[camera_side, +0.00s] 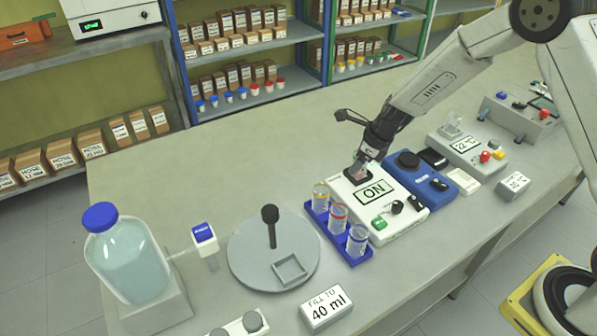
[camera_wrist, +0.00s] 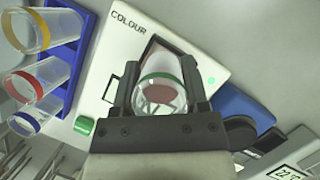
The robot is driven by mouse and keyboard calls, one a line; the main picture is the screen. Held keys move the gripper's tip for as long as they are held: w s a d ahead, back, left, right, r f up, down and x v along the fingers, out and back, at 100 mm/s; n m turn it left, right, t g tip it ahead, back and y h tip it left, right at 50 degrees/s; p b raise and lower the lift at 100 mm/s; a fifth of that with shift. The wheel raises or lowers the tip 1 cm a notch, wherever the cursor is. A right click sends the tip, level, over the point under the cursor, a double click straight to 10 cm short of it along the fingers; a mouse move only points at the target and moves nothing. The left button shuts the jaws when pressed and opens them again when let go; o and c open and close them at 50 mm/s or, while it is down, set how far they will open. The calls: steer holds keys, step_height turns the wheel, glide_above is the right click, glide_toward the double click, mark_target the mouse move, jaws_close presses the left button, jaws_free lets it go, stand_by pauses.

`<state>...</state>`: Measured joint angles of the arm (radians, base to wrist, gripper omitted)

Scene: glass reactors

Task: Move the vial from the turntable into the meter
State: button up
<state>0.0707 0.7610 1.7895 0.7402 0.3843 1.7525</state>
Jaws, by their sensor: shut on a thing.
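My gripper (camera_side: 364,158) is shut on a clear vial with a green ring (camera_wrist: 160,92), seen between the two fingers in the wrist view. The vial is over or in the opening at the back of the white meter (camera_side: 400,222), marked COLOUR in the wrist view (camera_wrist: 100,60). I cannot tell how deep the vial sits. The meter's display reads ON, and a green button is on its front. The grey round turntable (camera_side: 250,265) stands left of the meter. Its square holder (camera_side: 291,269) is empty.
A blue rack (camera_side: 349,250) with three vials, ringed yellow, red and blue, stands close to the meter's left side. A blue device (camera_side: 415,185) stands close on its right. A blue-capped bottle (camera_side: 128,262) and a FILL TO 40 ml sign (camera_side: 327,307) are further left.

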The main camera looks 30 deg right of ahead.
steer(key=o, duration=1.3)
steer(key=shift+r, duration=0.1)
steer(key=shift+r, duration=3.4)
steer(key=shift+s, duration=0.1)
steer(key=shift+s+r+n, duration=0.2)
steer(key=shift+s+n, duration=0.2)
steer(key=shift+n, duration=0.2)
steer(key=s+r+n+g+h, duration=0.1)
steer(key=s+r+n+h, duration=0.1)
steer(key=s+n, duration=1.9)
steer(key=d+n, duration=0.1)
steer(key=n, duration=0.5)
steer(key=shift+s+h, duration=0.3)
